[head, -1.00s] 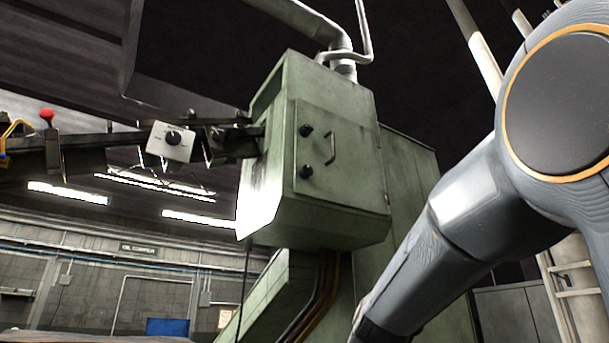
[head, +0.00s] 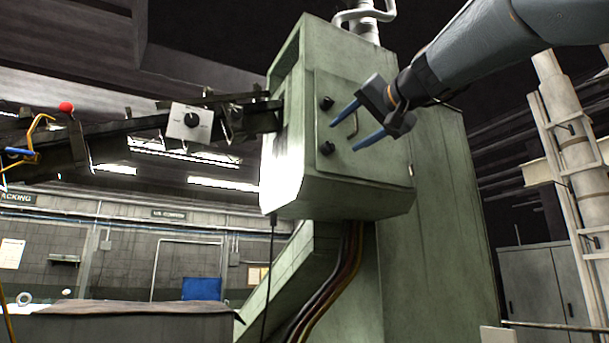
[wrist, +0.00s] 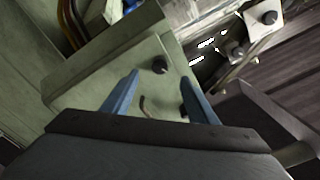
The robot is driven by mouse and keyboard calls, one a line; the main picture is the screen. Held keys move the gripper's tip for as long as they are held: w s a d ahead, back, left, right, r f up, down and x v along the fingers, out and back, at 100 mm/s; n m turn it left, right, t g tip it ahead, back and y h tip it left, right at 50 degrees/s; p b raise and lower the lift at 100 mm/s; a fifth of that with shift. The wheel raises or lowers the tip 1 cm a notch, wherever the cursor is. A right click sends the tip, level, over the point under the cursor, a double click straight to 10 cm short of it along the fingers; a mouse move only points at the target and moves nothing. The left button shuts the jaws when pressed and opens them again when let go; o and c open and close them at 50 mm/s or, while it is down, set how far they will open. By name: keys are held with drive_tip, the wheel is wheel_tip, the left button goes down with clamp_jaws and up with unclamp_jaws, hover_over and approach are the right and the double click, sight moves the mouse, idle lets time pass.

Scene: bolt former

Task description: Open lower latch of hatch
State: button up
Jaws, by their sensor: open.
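The green hatch (head: 372,172) is closed on the front of a green machine box. Its lower latch (head: 327,148) is a dark round knob near the hatch's left edge, below a similar upper latch (head: 326,103). A curved handle (head: 352,125) sits to the right of the latches. My gripper (head: 343,136) is open and empty in front of the hatch, its blue fingers pointing toward the latch side. In the wrist view, which is turned nearly upside down, the lower latch (wrist: 160,67) shows between the fingertips (wrist: 160,76). I see no contact.
A lever with a red knob (head: 66,107) stands farther left. Cables (head: 340,275) hang below the box. A ladder (head: 572,150) stands at the right.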

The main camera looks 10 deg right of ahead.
sight(332, 145)
drive_tip(key=p+x, duration=0.3)
drive_tip(key=x, duration=0.5)
drive_tip(key=shift+w+p, duration=0.15)
drive_tip(key=shift+p, duration=0.25)
drive_tip(key=shift+f+n+b, duration=0.15)
drive_tip(key=shift+n+b, duration=0.3)
drive_tip(key=shift+n, duration=0.35)
drive_tip(key=n+b, duration=0.1)
drive_tip(key=n, duration=0.1)
drive_tip(key=shift+f+n, duration=0.15)
drive_tip(key=shift+n, duration=0.15)
drive_tip(key=n+b, duration=0.2)
drive_tip(key=b, duration=0.1)
drive_tip(key=shift+r+n+b, duration=0.2)
drive_tip(key=shift+n+b, duration=0.3)
drive_tip(key=shift+n, duration=0.2)
